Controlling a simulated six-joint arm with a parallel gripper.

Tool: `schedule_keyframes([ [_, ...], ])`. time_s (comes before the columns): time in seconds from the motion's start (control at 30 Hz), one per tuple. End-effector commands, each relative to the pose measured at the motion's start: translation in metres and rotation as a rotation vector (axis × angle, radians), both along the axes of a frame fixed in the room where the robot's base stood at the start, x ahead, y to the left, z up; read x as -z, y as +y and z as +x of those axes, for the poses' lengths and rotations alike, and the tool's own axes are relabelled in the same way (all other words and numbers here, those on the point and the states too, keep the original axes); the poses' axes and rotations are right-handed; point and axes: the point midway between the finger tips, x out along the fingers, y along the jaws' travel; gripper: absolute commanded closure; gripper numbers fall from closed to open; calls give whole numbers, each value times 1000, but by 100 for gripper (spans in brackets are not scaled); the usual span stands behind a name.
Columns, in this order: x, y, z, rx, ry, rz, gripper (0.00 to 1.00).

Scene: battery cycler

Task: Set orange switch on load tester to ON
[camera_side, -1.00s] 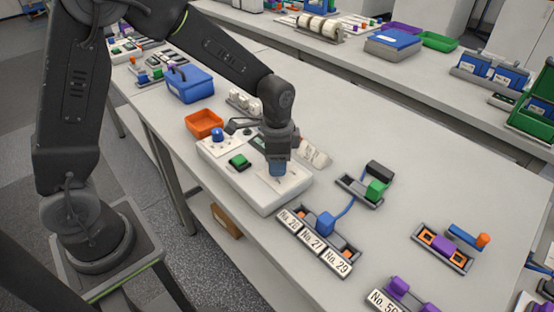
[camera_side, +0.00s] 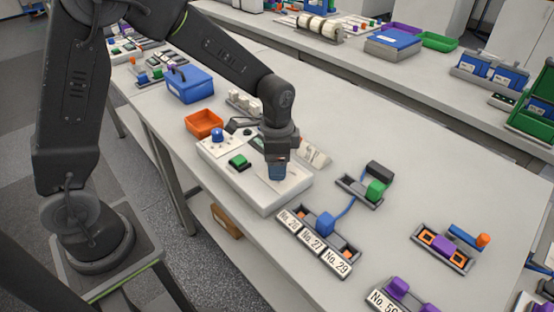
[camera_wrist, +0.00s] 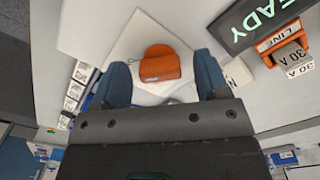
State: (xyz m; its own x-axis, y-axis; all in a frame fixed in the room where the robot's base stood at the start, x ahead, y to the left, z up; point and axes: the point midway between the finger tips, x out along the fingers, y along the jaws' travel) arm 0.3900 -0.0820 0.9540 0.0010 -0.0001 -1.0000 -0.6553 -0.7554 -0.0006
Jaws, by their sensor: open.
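The load tester (camera_side: 262,196) is a white box near the table's front edge, with a blue knob (camera_side: 217,135) and a green button (camera_side: 238,161) on top. The orange switch (camera_wrist: 160,64) shows in the wrist view on a pale square plate (camera_wrist: 133,45), ahead of and between my fingertips. In the side view the switch is hidden by my gripper. My gripper (camera_wrist: 166,80) is open, with a blue finger on each side of the switch and no clear contact. In the side view my gripper (camera_side: 277,177) points down, low over the right part of the tester.
In the wrist view a dark display reading "READY" (camera_wrist: 258,20) and an orange-and-white part marked "LINE" and "30 A" (camera_wrist: 285,50) lie at the upper right. An orange tray (camera_side: 203,122) stands behind the tester. Labelled holders (camera_side: 312,242) lie in front.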

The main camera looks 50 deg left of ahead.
Motion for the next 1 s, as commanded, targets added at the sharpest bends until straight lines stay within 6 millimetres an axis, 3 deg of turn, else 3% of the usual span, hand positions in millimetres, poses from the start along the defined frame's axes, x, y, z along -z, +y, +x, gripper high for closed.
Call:
schedule_keyframes([
  [0.27,-13,0,1,-1,-4,0,32],
  [0.7,-106,0,1,0,-5,0,32],
  [1.0,-136,0,0,0,0,0,32],
])
